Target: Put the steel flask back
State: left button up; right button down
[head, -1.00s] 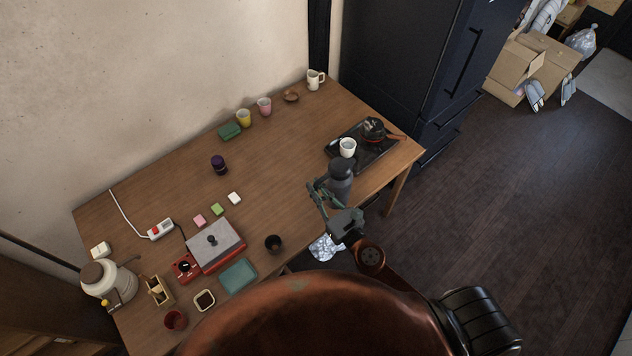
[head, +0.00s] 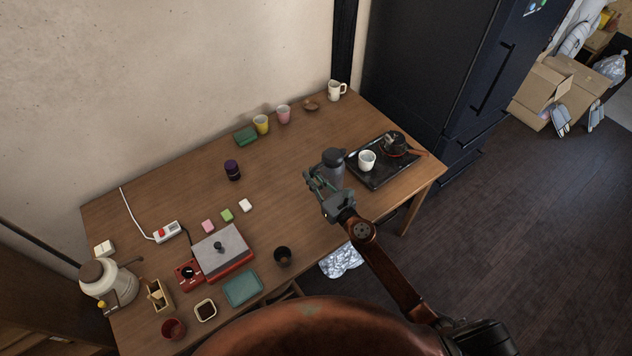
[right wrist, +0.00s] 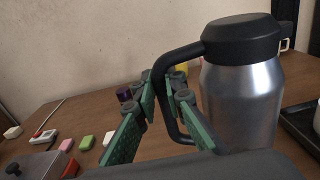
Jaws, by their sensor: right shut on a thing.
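The steel flask (head: 331,168) has a dark lid and a black handle. It stands upright at the right part of the table, left of the black tray. My right gripper (head: 322,187) is beside the flask, shut on its handle. In the right wrist view the silver flask (right wrist: 242,105) fills the right side, with the fingers of my right gripper (right wrist: 165,95) around the black handle. The flask's base is hidden there, and I cannot tell whether it touches the table. My left gripper is not in view.
The black tray (head: 361,178) holds a white cup (head: 367,160) and a dark teapot (head: 394,143). A purple jar (head: 232,170) stands left of the flask. A yellow cup (head: 261,124) and a pink cup (head: 283,114) stand near the wall. The table's middle (head: 275,190) is clear.

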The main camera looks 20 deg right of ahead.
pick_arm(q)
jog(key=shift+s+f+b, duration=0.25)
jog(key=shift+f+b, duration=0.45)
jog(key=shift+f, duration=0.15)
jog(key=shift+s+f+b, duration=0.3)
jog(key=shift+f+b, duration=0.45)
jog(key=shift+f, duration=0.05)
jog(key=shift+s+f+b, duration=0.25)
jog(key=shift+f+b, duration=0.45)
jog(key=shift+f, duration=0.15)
pick_arm(e)
jog(key=shift+w+a+f, duration=0.1)
jog(key=shift+w+f, duration=0.35)
jog(key=shift+f, duration=0.45)
jog(key=shift+w+f, duration=0.4)
jog(key=shift+f, duration=0.45)
jog(key=shift+w+a+f, duration=0.1)
jog(key=shift+w+f, duration=0.35)
jog(key=shift+f, duration=0.45)
jog(key=shift+f, duration=0.15)
jog(key=c, duration=2.4)
grip_release()
jog(key=shift+s+f, duration=0.1)
jog(key=shift+f, duration=0.1)
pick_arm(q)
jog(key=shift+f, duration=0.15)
pick_arm(e)
jog(key=o, duration=0.4)
jog(key=shift+r, duration=0.1)
